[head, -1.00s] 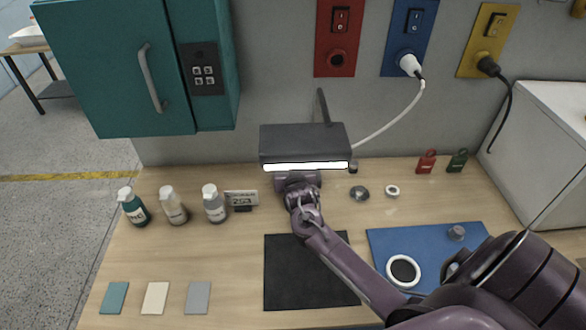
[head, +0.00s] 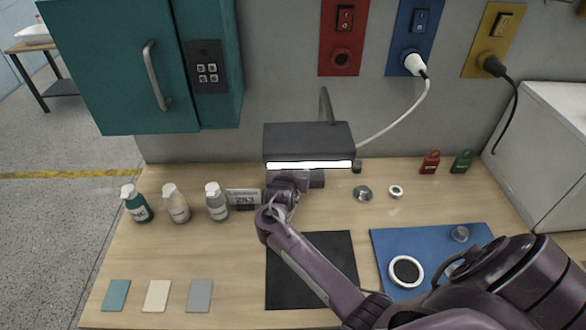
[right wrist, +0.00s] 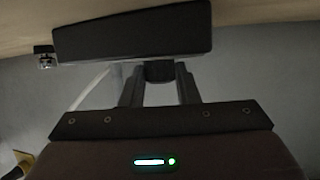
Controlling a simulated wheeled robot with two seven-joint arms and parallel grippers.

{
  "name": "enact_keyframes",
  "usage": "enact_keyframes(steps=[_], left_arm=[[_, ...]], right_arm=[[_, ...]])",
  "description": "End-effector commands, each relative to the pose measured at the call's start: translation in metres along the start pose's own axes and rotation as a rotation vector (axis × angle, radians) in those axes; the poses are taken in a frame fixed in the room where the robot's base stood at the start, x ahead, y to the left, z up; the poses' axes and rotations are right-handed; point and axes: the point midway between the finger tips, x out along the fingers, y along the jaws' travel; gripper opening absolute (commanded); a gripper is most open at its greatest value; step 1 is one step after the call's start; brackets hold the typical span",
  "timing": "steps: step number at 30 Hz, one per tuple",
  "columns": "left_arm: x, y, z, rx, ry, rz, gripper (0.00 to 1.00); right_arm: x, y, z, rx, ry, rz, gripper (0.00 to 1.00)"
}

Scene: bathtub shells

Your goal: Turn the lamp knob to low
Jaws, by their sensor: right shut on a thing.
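The lamp has a dark rectangular head (head: 308,139) with a bright white strip lit along its lower front edge. Its dark base (right wrist: 120,32) shows in the right wrist view, which looks upside down, with the table at the top. The small dark knob (right wrist: 158,71) sits against the base. My right gripper (right wrist: 160,86) is shut on the knob, one finger on each side. In the head view my right gripper (head: 288,182) is below the lamp head and hides the knob. Any knob markings are hidden. My left gripper is not in view.
Several bottles (head: 177,205) and a small display sign (head: 243,197) stand left of my right gripper. A black mat (head: 310,285) lies in front, a blue mat (head: 390,240) to the right. A teal cabinet (head: 115,65) hangs at upper left. A white cord (head: 398,124) runs behind the lamp.

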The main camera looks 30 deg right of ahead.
Motion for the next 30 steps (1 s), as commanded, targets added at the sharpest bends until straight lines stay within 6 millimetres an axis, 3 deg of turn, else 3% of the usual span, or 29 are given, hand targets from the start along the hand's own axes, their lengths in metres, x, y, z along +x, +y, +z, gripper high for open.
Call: enact_keyframes(steps=[2,3,7,17,30], left_arm=[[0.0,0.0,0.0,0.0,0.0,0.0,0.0],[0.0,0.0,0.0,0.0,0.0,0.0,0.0],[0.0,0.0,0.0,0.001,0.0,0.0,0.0],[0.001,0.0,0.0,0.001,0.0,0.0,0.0],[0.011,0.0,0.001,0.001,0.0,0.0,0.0]], right_arm=[[0.0,0.0,-0.002,0.001,0.005,-0.001,0.06],[0.0,0.0,-0.002,0.001,0.005,-0.001,0.32],[0.0,0.0,-0.002,0.001,0.004,-0.001,0.49],[-0.002,0.0,0.0,0.001,0.002,-0.002,0.5],[-0.065,-0.001,0.001,0.002,0.002,-0.004,0.5]])
